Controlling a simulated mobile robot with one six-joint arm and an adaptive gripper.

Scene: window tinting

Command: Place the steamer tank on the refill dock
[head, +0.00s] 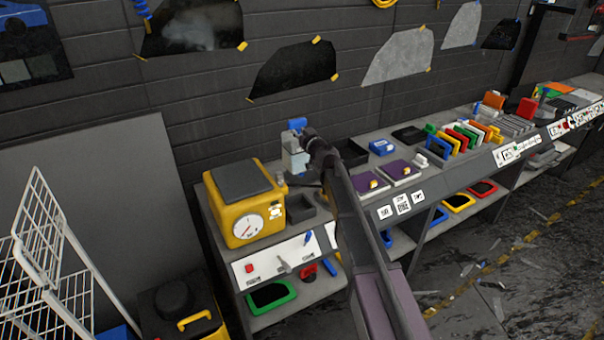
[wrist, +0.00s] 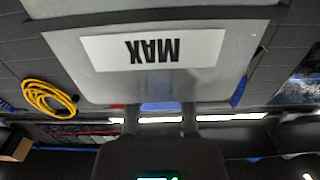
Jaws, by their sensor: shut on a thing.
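The steamer tank (head: 293,158) is a pale translucent box with a blue top, above the bench just right of the yellow steamer (head: 243,205). My gripper (head: 309,141) is shut on it from the right side. In the wrist view the tank (wrist: 70,50) fills the upper middle, with a white MAX label that reads upside down, and the fingers (wrist: 160,117) reach its near edge. A small dark open tray (head: 300,208) sits beside the steamer, below the tank; I cannot tell whether it is the refill dock. My arm hides part of the bench.
A black bin (head: 350,152) and purple pads (head: 371,184) are on the bench to the right. A white wire rack (head: 40,230) stands at the left. The wall is close behind the bench.

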